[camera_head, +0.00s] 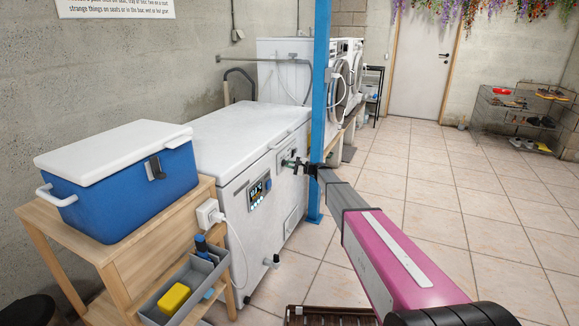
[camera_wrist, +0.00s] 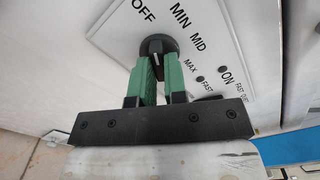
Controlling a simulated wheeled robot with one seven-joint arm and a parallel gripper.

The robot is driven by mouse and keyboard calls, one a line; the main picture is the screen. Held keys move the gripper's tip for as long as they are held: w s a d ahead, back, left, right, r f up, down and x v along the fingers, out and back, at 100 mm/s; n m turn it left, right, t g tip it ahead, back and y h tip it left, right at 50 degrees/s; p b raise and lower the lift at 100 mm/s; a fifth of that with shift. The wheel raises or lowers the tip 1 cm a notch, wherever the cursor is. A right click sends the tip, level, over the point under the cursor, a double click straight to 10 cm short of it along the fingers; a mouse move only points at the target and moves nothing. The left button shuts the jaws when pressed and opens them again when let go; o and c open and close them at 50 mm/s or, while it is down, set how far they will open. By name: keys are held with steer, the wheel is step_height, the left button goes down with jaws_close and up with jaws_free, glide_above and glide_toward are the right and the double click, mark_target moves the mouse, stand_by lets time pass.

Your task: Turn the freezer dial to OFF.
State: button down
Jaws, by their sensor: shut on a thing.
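The white chest freezer (camera_head: 225,135) stands left of centre in the head view, lid closed. The dial is a round black knob (camera_wrist: 160,43) on a white panel (camera_wrist: 215,45) in the wrist view. OFF is printed at the panel's upper left, then MIN, MID and MAX to the right. My gripper (camera_wrist: 161,68) has its two green fingers shut on the knob, one on each side. Which label the dial points to is not clear. In the head view my gripper (camera_head: 292,162) is at the freezer's front, and the dial is too small to make out.
A blue cooler (camera_head: 130,185) sits on a wooden stand (camera_head: 150,255) at the left. A blue post (camera_head: 319,85) rises close beside my gripper. A digital display (camera_head: 260,188) is on the freezer front. A brown crate (camera_head: 325,317) is on the floor below.

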steer(key=shift+n, duration=0.5)
steer(key=c, duration=1.2)
jaws_free()
steer(key=shift+o, duration=0.2)
steer(key=shift+d, duration=0.1)
steer(key=v, duration=1)
steer(key=shift+s+d, duration=0.2)
steer(key=shift+d, duration=0.1)
